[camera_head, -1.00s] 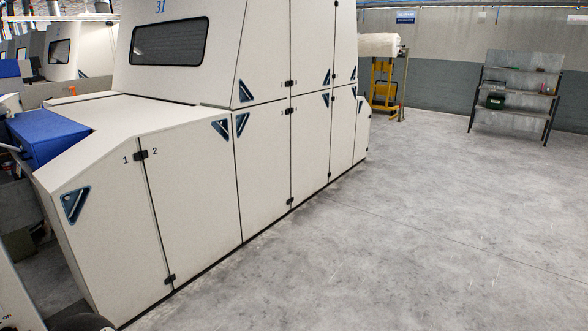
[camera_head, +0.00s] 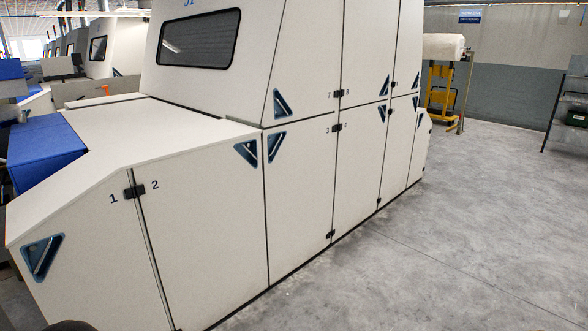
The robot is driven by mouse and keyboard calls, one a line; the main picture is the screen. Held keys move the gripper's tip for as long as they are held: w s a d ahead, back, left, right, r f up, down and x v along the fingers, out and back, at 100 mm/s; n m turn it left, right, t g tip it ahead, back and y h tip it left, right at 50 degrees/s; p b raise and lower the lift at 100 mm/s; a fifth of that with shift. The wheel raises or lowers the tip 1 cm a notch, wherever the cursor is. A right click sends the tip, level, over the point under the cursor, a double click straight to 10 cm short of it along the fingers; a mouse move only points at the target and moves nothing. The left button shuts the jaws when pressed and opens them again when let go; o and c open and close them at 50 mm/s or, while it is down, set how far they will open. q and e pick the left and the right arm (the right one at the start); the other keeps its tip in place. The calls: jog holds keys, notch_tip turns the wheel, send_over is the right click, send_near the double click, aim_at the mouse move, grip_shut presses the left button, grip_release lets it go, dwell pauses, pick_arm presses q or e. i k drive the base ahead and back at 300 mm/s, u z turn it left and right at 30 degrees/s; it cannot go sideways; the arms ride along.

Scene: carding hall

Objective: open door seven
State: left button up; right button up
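Door seven (camera_head: 300,60) is an upper cream panel of the carding machine, with a small 7 by its right edge. It looks shut, flush with its neighbours. Its blue triangular recessed handle (camera_head: 282,103) is at its lower left. A black hinge (camera_head: 339,93) sits at its lower right edge, between the numbers 7 and what looks like 8. The top of the door is cut off by the picture. Neither of my grippers can be made out; only a dark rounded shape shows at the bottom left edge.
Lower doors one (camera_head: 85,240) and two (camera_head: 205,215) are shut, nearer to me. A blue box (camera_head: 45,150) is at the left. A yellow stand (camera_head: 440,90) and a shelf rack (camera_head: 570,105) are farther back. The grey floor (camera_head: 450,260) on the right is clear.

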aim_at(303, 83)
jog(key=z, duration=0.05)
jog(key=i, duration=3.2)
jog(key=z, duration=0.15)
